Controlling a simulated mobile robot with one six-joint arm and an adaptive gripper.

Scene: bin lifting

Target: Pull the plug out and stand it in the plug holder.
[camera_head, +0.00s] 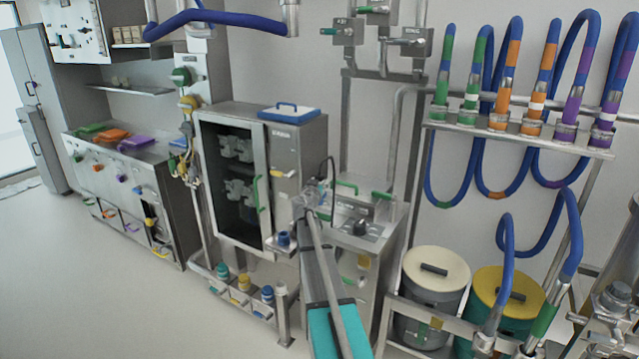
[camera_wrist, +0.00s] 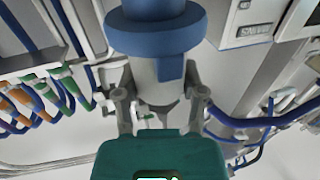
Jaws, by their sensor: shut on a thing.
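My gripper (camera_wrist: 158,108) is shut on the plug (camera_wrist: 155,35), which has a wide blue rim and a pale grey tapered body between the two fingers. In the head view my gripper (camera_head: 303,207) is beside the steel cabinet's right front corner, partly hidden by my arm. A dark blue piece (camera_head: 283,240) shows just below it at a small metal ledge; I cannot tell whether it is the held plug. The likely plug holder, a low metal rack (camera_head: 262,312), stands under the cabinet with teal, yellow and blue pieces in it.
The steel cabinet (camera_head: 282,150) has a dark glass door. A steel counter (camera_head: 345,225) with green handles is right of my gripper. Blue hoses (camera_head: 515,90) hang on the right, above two lidded drums. The floor at the left (camera_head: 100,290) is clear.

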